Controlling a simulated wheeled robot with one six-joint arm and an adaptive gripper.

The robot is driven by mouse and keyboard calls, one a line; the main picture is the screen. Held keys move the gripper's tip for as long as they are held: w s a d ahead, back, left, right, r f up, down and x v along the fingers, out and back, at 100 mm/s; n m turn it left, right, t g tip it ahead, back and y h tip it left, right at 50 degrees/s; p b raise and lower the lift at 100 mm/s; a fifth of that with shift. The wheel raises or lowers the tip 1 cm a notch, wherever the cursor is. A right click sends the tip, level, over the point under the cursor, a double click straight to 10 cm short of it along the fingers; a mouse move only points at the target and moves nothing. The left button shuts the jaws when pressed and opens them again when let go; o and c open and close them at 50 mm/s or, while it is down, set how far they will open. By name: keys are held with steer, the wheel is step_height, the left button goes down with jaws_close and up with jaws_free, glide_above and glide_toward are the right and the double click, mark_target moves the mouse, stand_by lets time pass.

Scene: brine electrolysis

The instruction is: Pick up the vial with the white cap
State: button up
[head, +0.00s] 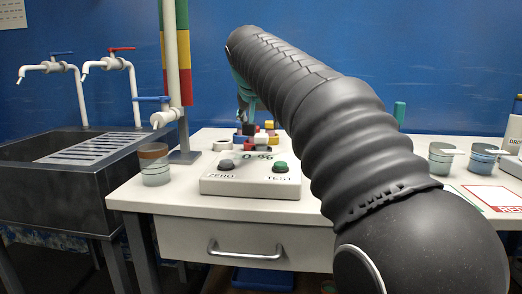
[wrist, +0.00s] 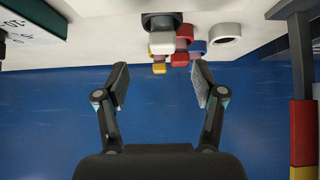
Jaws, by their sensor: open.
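A cluster of small vials with coloured caps stands on the white bench. In the wrist view a whitish cap (wrist: 162,43) sits among black (wrist: 160,20), red (wrist: 184,36), blue (wrist: 198,47) and yellow (wrist: 159,69) ones. In the head view a white cap (head: 261,139) shows in the same cluster; the vial bodies are mostly hidden. My gripper (wrist: 160,76) is open and empty, its fingers spread to either side of the cluster's columns in the picture, apart from the caps. In the head view it is partly hidden behind my arm, above the cluster.
A white ring or roll (wrist: 225,33) lies beside the cluster. A balance-like box with ZERO and TEST buttons (head: 252,182) stands in front. A banded jar (head: 154,165) is at the left bench edge. A striped post (head: 184,60) rises beside the sink (head: 75,190). A blue wall is behind.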

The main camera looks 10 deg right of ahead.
mark_target(260, 137)
steer(key=x, duration=0.2)
steer(key=shift+w+d+f, duration=0.15)
steer(key=shift+w+f, duration=0.15)
steer(key=shift+a+x, duration=0.15)
steer(key=shift+x, duration=1.15)
steer(key=shift+a+x, duration=0.15)
steer(key=shift+x, duration=1.2)
steer(key=shift+s+f, duration=0.1)
steer(key=shift+f, duration=0.05)
steer(key=c, duration=1.2)
